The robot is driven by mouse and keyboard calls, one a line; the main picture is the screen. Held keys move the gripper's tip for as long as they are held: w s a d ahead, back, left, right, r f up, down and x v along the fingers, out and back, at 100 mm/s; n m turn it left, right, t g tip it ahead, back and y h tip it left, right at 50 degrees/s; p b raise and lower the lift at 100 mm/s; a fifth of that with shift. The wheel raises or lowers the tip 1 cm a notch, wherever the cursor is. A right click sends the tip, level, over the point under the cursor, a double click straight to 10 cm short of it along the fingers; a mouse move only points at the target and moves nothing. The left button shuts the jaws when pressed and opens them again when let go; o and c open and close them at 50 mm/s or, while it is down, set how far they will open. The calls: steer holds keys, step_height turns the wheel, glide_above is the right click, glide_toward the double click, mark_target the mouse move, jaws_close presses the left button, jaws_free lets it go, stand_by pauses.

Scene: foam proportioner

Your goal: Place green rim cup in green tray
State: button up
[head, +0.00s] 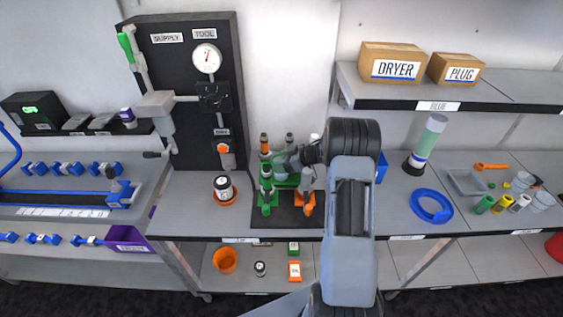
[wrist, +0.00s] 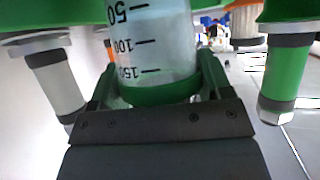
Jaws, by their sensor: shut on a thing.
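The green rim cup (wrist: 155,50) is clear, with black volume marks and a green band. In the wrist view it is between the fingers of my gripper (wrist: 157,85), which is shut on it. In the head view my gripper (head: 290,160) is over the green stand (head: 290,180) on the black mat, and my arm hides part of that area. Green parts of the stand show close on both sides of the cup in the wrist view. I cannot tell which part is the green tray, or whether the cup touches it.
A black supply panel (head: 190,100) with a gauge stands left of the stand. A dark-lidded jar (head: 223,187) sits in an orange holder before it. A blue ring (head: 431,206) and a tall cylinder (head: 425,145) stand to the right. An orange cup (head: 225,260) is on the lower shelf.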

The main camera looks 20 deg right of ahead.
steer(key=o, duration=1)
steer(key=shift+f, duration=0.1)
steer(key=shift+c, duration=0.2)
